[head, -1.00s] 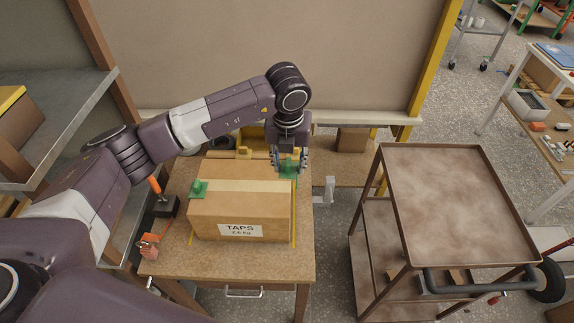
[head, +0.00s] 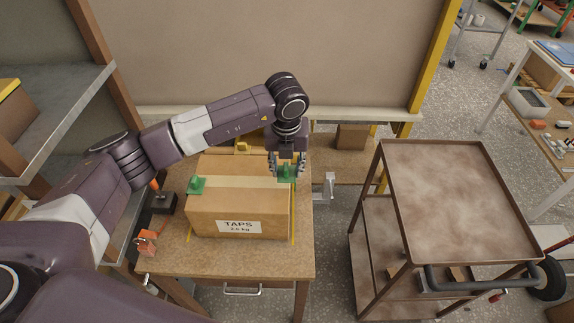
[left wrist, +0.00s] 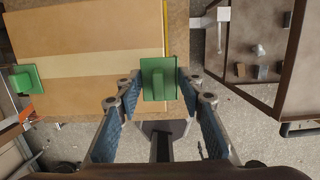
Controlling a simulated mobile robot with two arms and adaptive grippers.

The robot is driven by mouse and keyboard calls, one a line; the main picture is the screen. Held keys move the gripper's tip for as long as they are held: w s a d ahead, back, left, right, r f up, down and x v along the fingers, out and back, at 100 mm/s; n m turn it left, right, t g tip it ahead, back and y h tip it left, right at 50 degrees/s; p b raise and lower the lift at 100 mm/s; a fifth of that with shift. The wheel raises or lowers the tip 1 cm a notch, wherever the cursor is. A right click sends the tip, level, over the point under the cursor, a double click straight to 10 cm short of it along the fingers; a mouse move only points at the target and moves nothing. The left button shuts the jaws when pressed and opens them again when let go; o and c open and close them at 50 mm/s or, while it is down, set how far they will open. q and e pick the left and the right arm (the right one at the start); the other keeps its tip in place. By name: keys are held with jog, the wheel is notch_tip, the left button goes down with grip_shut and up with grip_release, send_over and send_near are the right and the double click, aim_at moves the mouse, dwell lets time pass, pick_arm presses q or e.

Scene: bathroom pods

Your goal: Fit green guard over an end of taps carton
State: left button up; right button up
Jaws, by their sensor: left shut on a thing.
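The taps carton (head: 240,205) is a brown box with pale tape and a "TAPS" label, lying on the wooden table. My left gripper (head: 287,170) points down at the carton's right end, shut on a green guard (head: 287,174). In the left wrist view this guard (left wrist: 158,78) sits between the fingers and overlaps the carton's right edge at the tape. I cannot tell whether it touches the carton. A second green guard (head: 197,185) is on the carton's left end, over the tape. My right gripper is not in view.
The table (head: 225,262) has a narrow clear strip in front of the carton. An orange padlock-like item (head: 146,240) and an orange-handled tool with a dark base (head: 161,203) stand left. A grey bracket (head: 325,188) is right of the carton. A brown cart (head: 455,195) stands farther right.

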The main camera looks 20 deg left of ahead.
aim_at(283, 187)
pick_arm(q)
jog(key=shift+a+f+b, duration=0.15)
jog(key=shift+f+b, duration=1.1)
jog(key=shift+f, duration=1.6)
jog(key=shift+s+a+f, duration=0.1)
jog(key=shift+a, duration=0.1)
jog(key=shift+s, duration=0.1)
jog(key=o, duration=1.1)
jog(key=shift+a, duration=0.1)
